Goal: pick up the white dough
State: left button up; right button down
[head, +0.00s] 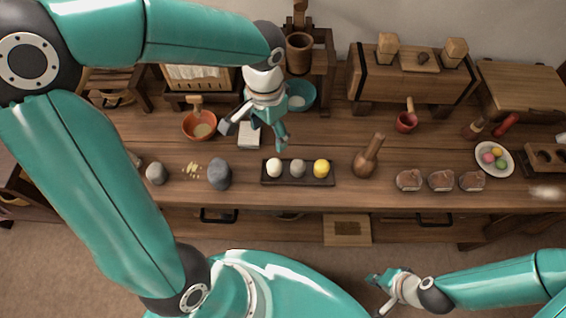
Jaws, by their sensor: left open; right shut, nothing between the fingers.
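The white dough (274,167) is a small pale ball at the left end of a dark tray (327,182) on the wooden bench. A grey ball (297,169) and a yellow ball (321,168) sit to its right on the same tray. My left gripper (254,134) is open and empty, with its fingers pointing down. In the picture it is just above and left of the white dough, apart from it. My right gripper (379,290) is shut and empty, low in the picture in front of the bench.
A pale block (249,136) lies partly behind my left gripper. An orange bowl (200,125) and a grey stone (219,174) are to the left. A wooden pestle-like tool (369,158) stands right of the tray, with several brown lumps (441,181) beyond. Bare bench lies between them.

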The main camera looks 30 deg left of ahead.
pick_arm(q)
jog(key=b, duration=0.1)
send_over(274, 170)
jog(key=f, duration=1)
jog(key=shift+a+f, duration=0.2)
jog(key=shift+f, duration=0.05)
jog(key=shift+w+d+f+b, duration=0.1)
jog(key=shift+w+f+b, duration=0.05)
jog(key=shift+f, duration=1.3)
jog(key=shift+w+d+f+b, duration=0.1)
jog(key=shift+f+b, duration=0.05)
jog(key=shift+f, duration=1.25)
jog(key=c, duration=0.8)
jog(key=shift+s, duration=0.2)
jog(key=c, duration=0.4)
